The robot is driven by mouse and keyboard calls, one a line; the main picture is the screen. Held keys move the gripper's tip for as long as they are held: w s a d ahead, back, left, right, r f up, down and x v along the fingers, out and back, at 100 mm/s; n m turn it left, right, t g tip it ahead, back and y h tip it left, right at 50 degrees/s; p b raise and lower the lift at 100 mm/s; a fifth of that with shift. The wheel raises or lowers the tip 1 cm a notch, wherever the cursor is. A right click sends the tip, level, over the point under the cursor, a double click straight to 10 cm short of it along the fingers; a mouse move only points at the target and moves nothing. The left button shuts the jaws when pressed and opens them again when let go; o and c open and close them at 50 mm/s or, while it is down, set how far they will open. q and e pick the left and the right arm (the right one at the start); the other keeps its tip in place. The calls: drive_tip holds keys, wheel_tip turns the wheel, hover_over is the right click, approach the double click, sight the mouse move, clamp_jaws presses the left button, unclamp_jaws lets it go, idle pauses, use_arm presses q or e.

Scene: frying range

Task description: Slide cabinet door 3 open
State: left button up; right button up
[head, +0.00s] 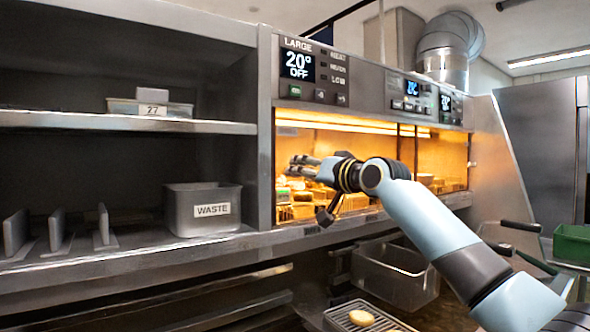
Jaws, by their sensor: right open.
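The lit warming cabinet (455,152) has an amber glow and a glass-like front with dark vertical edges right of its middle. Food pieces and wire baskets show inside. I cannot read any door number, so I cannot tell which panel is door 3. My right gripper (308,189) is in front of the cabinet's left part, with its fingers pointing left. It is open and appears empty. I cannot tell whether it touches the front. My right forearm hides part of the cabinet's middle. My left gripper is out of view.
A waste bin (190,222) stands on the shelf at left, below a small tub (178,109). A metal bin (395,291) and a wire rack (338,318) with a round food piece (361,318) are below the cabinet. A green crate (571,245) is at right.

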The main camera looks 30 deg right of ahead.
drive_tip(key=shift+w+a, duration=0.15)
drive_tip(key=shift+w, duration=0.8)
drive_tip(key=shift+w+a, duration=0.15)
drive_tip(key=shift+w, duration=0.8)
clamp_jaws()
